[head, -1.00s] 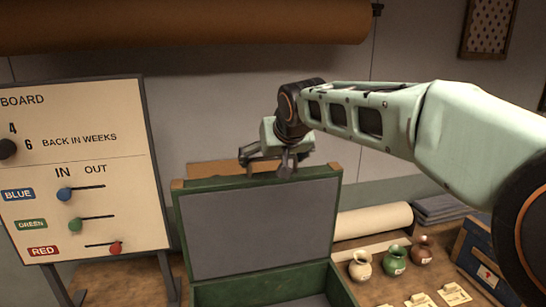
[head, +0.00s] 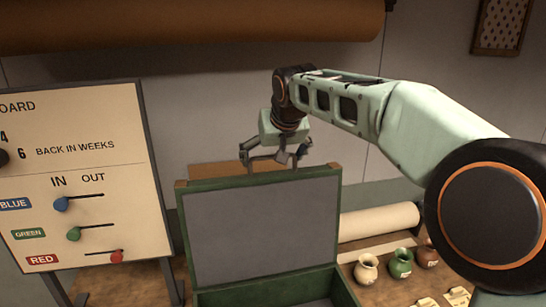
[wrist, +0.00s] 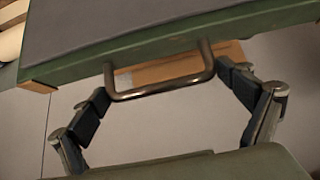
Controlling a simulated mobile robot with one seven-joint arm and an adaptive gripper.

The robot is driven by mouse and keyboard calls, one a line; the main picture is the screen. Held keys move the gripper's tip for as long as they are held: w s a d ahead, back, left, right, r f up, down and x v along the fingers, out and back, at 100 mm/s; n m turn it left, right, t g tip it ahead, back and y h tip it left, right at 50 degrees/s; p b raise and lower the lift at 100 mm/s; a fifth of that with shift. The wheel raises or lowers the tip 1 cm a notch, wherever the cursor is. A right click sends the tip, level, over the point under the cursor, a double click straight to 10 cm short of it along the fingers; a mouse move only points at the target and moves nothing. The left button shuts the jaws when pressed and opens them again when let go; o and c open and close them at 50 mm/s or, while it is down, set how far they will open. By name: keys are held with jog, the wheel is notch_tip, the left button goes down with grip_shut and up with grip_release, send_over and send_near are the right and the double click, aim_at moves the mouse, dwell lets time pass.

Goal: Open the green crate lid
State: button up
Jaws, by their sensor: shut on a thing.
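The green crate (head: 262,298) stands open on the table in the head view. Its lid (head: 262,238) is raised to nearly upright, grey inner face towards me. My gripper (head: 276,158) is at the lid's top edge, on its far side. In the wrist view my gripper (wrist: 165,95) has its two fingers wide apart, one at each side of the lid's metal loop handle (wrist: 160,92), and is shut on it across its width. The lid's green edge (wrist: 150,50) runs above the handle there.
A board with sliders (head: 75,190) stands close on the left. Cream, green and brown small vases (head: 401,263) and a pale roll (head: 380,221) lie to the crate's right. A large brown roll (head: 190,22) hangs along the wall above.

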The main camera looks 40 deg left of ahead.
jog(key=shift+s+a+r, duration=0.1)
jog(key=shift+r, duration=0.05)
jog(key=o, duration=1.4)
jog(key=shift+s, duration=0.1)
jog(key=shift+c, duration=0.2)
jog(key=v, duration=1.2)
